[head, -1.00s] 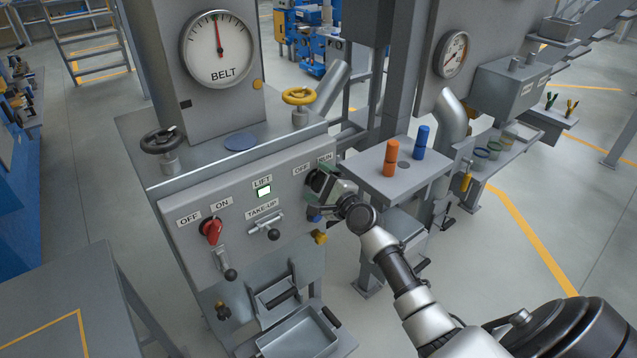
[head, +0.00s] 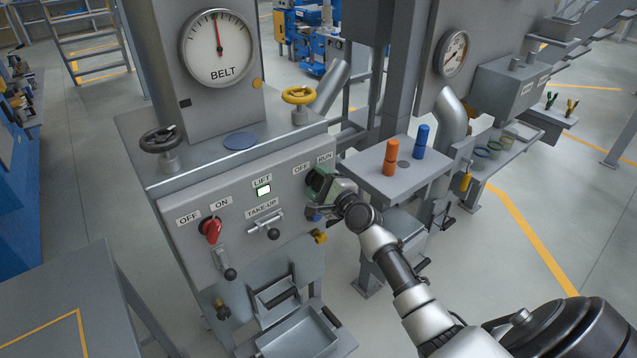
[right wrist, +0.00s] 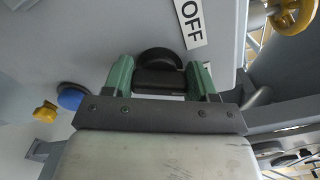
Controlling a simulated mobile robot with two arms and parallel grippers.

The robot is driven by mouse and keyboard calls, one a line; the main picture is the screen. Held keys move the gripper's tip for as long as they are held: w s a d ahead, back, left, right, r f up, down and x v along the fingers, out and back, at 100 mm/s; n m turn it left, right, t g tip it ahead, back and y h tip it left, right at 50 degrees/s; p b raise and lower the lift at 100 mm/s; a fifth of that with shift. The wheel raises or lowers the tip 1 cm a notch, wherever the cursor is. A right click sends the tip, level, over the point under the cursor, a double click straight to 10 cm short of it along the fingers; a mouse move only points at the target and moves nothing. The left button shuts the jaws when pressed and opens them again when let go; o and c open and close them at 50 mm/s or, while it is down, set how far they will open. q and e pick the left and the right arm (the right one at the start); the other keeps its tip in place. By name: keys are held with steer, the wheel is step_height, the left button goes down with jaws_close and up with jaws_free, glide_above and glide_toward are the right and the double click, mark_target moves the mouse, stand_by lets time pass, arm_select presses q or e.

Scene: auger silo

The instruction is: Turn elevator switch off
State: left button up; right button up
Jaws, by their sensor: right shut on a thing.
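The control panel (head: 240,210) on the grey machine carries a black rotary knob with OFF and RUN labels (head: 313,163) above it at its right end. My right gripper (head: 320,184) is at this knob and hides most of it in the head view. In the right wrist view, its green fingers (right wrist: 158,82) are on either side of the black knob (right wrist: 158,68), shut on it, with the OFF label (right wrist: 188,22) beside it. The LIFT lamp (head: 264,191) is lit pale. My left gripper is not in view.
A red OFF/ON switch (head: 211,230) and a TAKE-UP lever (head: 270,232) share the panel. A blue button (right wrist: 72,97) and a yellow knob (right wrist: 45,112) sit near the gripper. A small stand (head: 385,172) with orange and blue pegs is to the right.

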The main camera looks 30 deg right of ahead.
steer(key=n, duration=0.2)
steer(key=n+b, duration=0.2)
steer(key=n, duration=0.1)
steer(key=shift+f+n, duration=0.25)
steer(key=shift+n, duration=0.05)
steer(key=n, duration=0.2)
steer(key=shift+n+b, duration=0.3)
steer(key=shift+n, duration=1.6)
steer(key=o, duration=0.9)
